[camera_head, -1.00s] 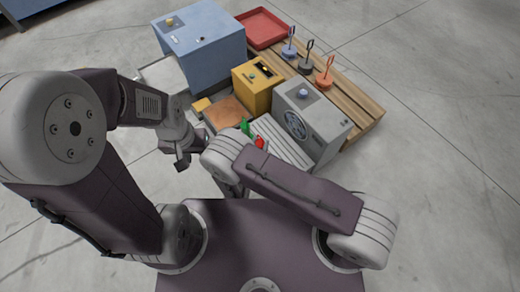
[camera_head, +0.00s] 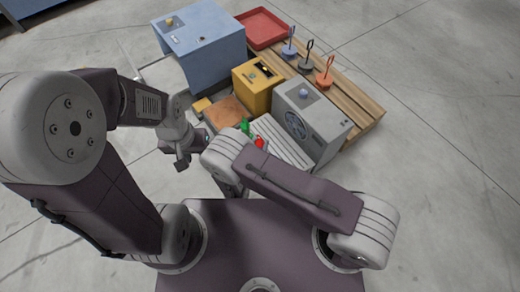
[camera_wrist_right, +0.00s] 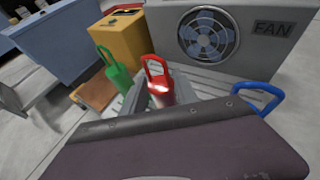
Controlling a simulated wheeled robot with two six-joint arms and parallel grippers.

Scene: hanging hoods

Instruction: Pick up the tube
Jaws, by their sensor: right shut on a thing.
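A red, tube-like piece with a loop handle (camera_wrist_right: 158,85) stands upright between the grey fingers of my right gripper (camera_wrist_right: 163,92) in the right wrist view. Its lower part is hidden by the gripper. Its red top also shows in the head view (camera_head: 260,143), just beyond my right forearm, which hides most of that gripper. A green piece with a loop handle (camera_wrist_right: 115,72) stands to its left, apart from it. A blue loop handle (camera_wrist_right: 262,98) shows to the right, its body hidden. My left gripper (camera_head: 182,161) hangs left of these; its fingers are too small to read.
A grey fan box (camera_head: 312,122) stands close behind the right gripper, with a yellow box (camera_head: 257,85) and a blue cabinet (camera_head: 203,45) to its left. A wooden pallet (camera_head: 345,98) holds a red tray (camera_head: 263,28) and several hooked pieces. Open floor lies to the right.

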